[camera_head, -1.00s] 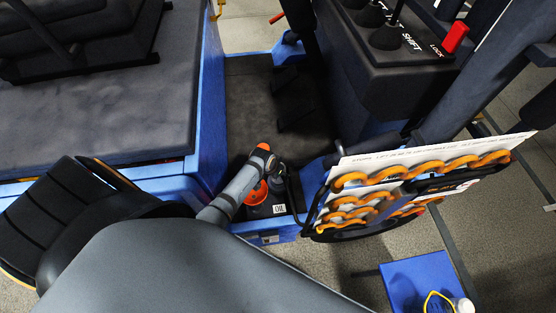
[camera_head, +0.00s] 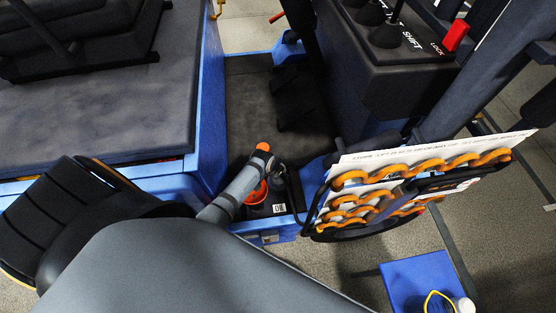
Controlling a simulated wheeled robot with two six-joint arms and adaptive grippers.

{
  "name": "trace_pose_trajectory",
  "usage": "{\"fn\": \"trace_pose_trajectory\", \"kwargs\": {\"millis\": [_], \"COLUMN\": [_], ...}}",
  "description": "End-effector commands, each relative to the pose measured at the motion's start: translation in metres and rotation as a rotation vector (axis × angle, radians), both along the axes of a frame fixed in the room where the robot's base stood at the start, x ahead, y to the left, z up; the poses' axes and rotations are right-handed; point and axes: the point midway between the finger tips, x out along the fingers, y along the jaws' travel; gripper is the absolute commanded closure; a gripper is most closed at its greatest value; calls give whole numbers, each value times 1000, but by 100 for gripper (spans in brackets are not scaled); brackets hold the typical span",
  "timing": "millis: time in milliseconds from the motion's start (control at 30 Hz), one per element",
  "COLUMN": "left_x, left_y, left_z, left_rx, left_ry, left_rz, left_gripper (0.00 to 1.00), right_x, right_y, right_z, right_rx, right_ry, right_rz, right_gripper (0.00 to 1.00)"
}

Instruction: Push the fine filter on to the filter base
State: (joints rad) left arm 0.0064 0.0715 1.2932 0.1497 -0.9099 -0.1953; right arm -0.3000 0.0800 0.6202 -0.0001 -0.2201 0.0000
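I cannot pick out the fine filter or the filter base for sure. A grey tube (camera_head: 232,194) with an orange tip leans up to the right in the middle of the head view. Behind it is an orange-red round part (camera_head: 256,193), partly covered by the tube. It sits in a dark recess beside a small white label (camera_head: 280,208). Neither gripper can be made out. A large smooth grey shape fills the lower middle and hides what lies below it.
A white panel (camera_head: 345,172) with orange wavy holders stands right of the tube. A blue block (camera_head: 415,280) at the bottom right bears a white round item (camera_head: 464,304) and a yellow loop. A dark console (camera_head: 400,70) with a red lock lever stands at the upper right.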

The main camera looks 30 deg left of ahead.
Motion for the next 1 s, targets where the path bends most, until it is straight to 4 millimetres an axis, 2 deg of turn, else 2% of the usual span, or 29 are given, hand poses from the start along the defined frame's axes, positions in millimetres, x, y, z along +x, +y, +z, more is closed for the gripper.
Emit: {"fn": "trace_pose_trajectory", "kwargs": {"millis": [200,233,400,1000], "left_x": [-3,-3,-2,-3], "left_y": [-1,-1,0,0], "left_z": [-3,-3,-3,2], "left_rx": [-2,-1,-1,-1], "left_ry": [5,6,5,4], "left_rz": [0,0,1,1], "left_gripper": [86,41,18,17], "right_x": [0,0,0,0], "right_y": [0,0,0,0], "right_z": [-1,-1,-1,4], "right_rx": [0,0,0,0], "right_ry": [0,0,0,0], "right_rz": [0,0,0,0], "right_gripper": [17,17,17,17]}}
